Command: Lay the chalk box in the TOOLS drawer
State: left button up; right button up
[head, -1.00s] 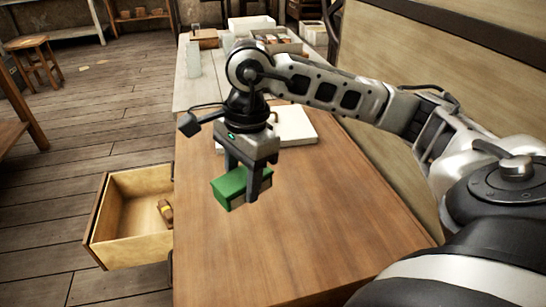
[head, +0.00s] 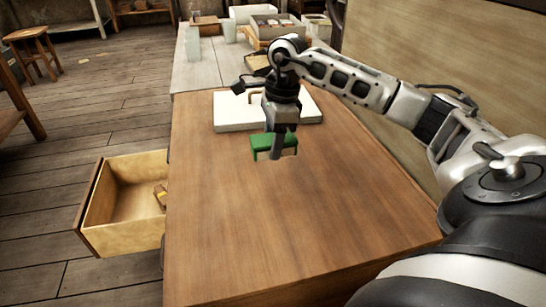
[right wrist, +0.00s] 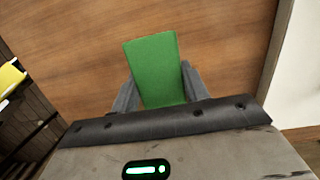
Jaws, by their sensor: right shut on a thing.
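The green box (head: 260,143), which I take to be the chalk box, is held in my right gripper (head: 277,152) over the wooden worktop. In the right wrist view the green box (right wrist: 155,65) sits between the two fingers of the gripper (right wrist: 158,90), which are shut on its sides. Its height above the worktop is hard to tell. An open wooden drawer (head: 125,245) sticks out from the bench's left side, left of and nearer than the box. No label shows on it. My left gripper is out of view.
A small yellow-brown item (head: 160,196) lies in the drawer's right part. A white slab (head: 233,115) with a handle lies just behind the gripper. A tray of goods (head: 268,30) stands at the far end. The worktop (head: 240,230) in front is clear.

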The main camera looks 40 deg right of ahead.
aim_at(273, 165)
jog(key=shift+w+d+f, duration=0.25)
jog(key=shift+w+f, duration=0.05)
jog(key=shift+f, duration=0.15)
jog(key=shift+w+d+f, duration=0.25)
jog(key=shift+f, duration=0.2)
notch_tip(273, 165, down, 3)
jog(key=shift+r+b, duration=0.2)
jog(key=shift+b, duration=0.55)
jog(key=shift+f, duration=0.35)
jog(key=shift+r, duration=0.1)
jog(key=o, duration=0.8)
jog(key=shift+o, duration=1.2)
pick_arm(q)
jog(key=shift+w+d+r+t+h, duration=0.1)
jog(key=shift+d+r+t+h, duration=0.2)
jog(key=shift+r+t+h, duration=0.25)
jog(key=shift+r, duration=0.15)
